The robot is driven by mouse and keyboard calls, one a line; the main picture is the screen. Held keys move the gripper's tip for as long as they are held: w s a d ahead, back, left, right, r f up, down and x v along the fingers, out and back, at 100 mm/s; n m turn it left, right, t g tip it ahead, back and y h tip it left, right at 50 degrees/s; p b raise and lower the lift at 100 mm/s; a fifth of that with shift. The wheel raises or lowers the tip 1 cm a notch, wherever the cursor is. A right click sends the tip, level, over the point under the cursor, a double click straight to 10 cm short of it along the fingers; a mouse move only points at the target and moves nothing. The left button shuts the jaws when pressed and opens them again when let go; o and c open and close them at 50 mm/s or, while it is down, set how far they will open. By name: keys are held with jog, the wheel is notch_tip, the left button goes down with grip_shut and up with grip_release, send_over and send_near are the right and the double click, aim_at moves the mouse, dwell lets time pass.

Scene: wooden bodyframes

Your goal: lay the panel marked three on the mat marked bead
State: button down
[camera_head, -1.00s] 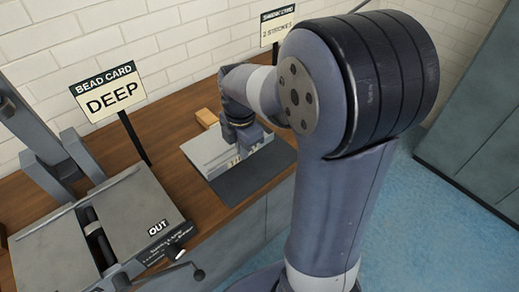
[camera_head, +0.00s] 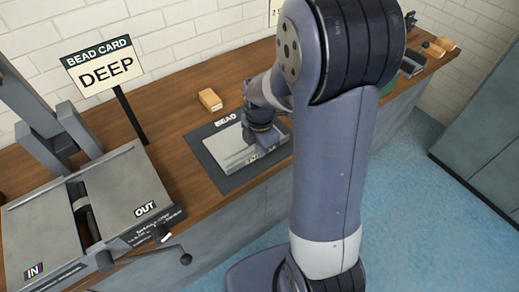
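The grey metal panel (camera_head: 228,151) lies flat on or just over the dark mat (camera_head: 206,162), within the mat's visible edges. The word BEAD shows on the mat's back edge. A small pale mark on the panel's front edge is too small to read as a number. My gripper (camera_head: 260,142) is down at the panel's right half, touching it or very close. Its fingertips are hidden by the gripper body, so I cannot tell whether they grip the panel. My arm hides the mat's right side.
A small wooden block (camera_head: 210,100) stands behind the mat. To the left are the bead machine (camera_head: 118,205) with IN and OUT plates and a crank, and a bead card (camera_head: 103,68) reading DEEP. More items stand at the bench's far right. Blue floor lies in front.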

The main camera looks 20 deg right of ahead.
jog(key=shift+f, duration=0.4)
jog(key=shift+f, duration=0.15)
jog(key=c, duration=1.7)
grip_release()
notch_tip(320, 180, up, 12)
jog(key=shift+r+p, duration=0.15)
jog(key=shift+p, duration=0.25)
